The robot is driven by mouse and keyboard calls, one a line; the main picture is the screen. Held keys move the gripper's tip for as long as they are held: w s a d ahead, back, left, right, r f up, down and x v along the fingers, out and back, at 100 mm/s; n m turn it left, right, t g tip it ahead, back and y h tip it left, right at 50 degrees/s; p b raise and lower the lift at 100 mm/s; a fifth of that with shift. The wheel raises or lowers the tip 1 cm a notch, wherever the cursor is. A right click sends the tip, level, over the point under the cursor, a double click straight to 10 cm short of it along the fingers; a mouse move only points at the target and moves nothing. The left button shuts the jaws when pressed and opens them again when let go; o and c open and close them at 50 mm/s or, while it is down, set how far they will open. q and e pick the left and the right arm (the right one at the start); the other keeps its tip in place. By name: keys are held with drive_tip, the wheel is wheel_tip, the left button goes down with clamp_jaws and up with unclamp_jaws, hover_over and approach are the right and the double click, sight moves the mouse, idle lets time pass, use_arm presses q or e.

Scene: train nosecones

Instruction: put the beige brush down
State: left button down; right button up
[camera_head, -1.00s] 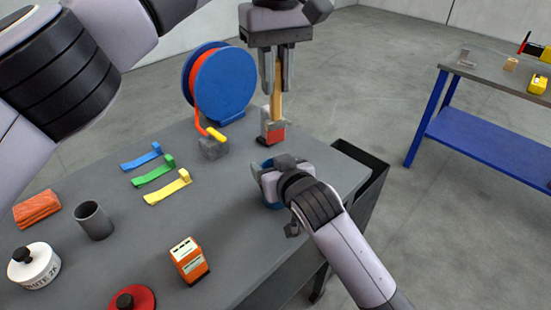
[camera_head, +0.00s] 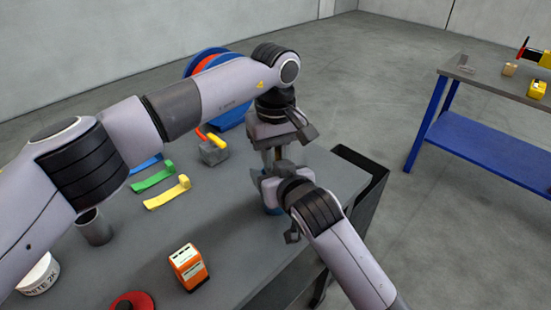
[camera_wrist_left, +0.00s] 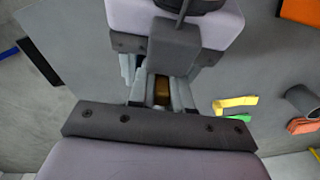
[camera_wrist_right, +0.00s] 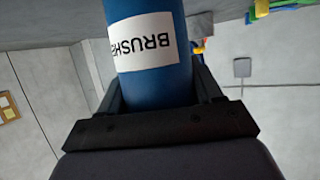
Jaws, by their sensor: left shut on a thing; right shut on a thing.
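My left gripper (camera_head: 272,156) is shut on the beige brush, whose handle (camera_wrist_left: 161,88) shows as a brown end between the fingers in the left wrist view. The brush's lower part is hidden. My right gripper (camera_head: 268,182) is shut on a blue cup (camera_head: 272,211) near the table's right edge. In the right wrist view the blue cup (camera_wrist_right: 150,82) carries a white label reading BRUSHES, seen upside down. The left gripper is just above and behind the right one; I cannot tell whether the brush is inside the cup.
A dark bin (camera_head: 362,163) hangs at the right edge. A blue-framed table (camera_head: 480,145) stands apart.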

use_arm(q)
drive_tip(key=shift+f, duration=0.15)
drive_tip(key=c, duration=1.3)
unclamp_jaws()
drive_tip(key=shift+c, duration=0.2)
wheel_tip(320, 180, up, 12)
drive_tip(key=shift+r, duration=0.2)
use_arm(e)
drive_tip(key=o, duration=1.1)
